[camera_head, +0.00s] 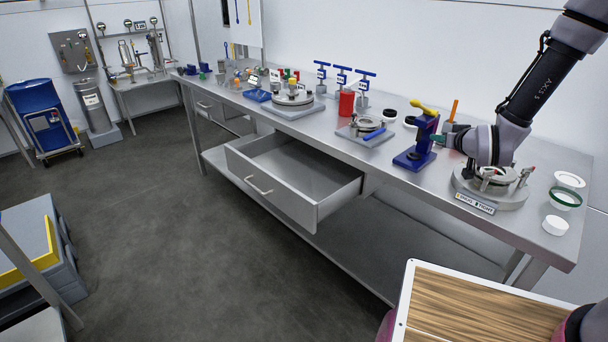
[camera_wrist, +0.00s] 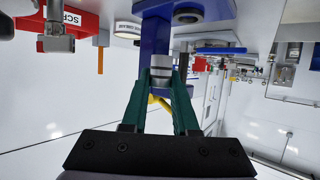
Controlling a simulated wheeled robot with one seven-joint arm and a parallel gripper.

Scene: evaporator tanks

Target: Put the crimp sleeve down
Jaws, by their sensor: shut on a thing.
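In the wrist view my gripper (camera_wrist: 162,86) has its green fingers closed around a small silver cylinder, the crimp sleeve (camera_wrist: 161,66). The sleeve is at the blue press (camera_wrist: 154,35), in line with its column; I cannot tell whether they touch. In the head view my gripper (camera_head: 438,138) reaches in level from the right beside the blue press (camera_head: 416,158), which has a yellow handle (camera_head: 424,107). The sleeve cannot be made out in the head view.
The steel bench (camera_head: 330,128) holds a round fixture (camera_head: 490,188) below my wrist, a small clamp plate (camera_head: 367,128) left of the press, and a red cup (camera_head: 346,103). A white cap (camera_head: 555,225) lies at right. An open drawer (camera_head: 300,178) juts out in front.

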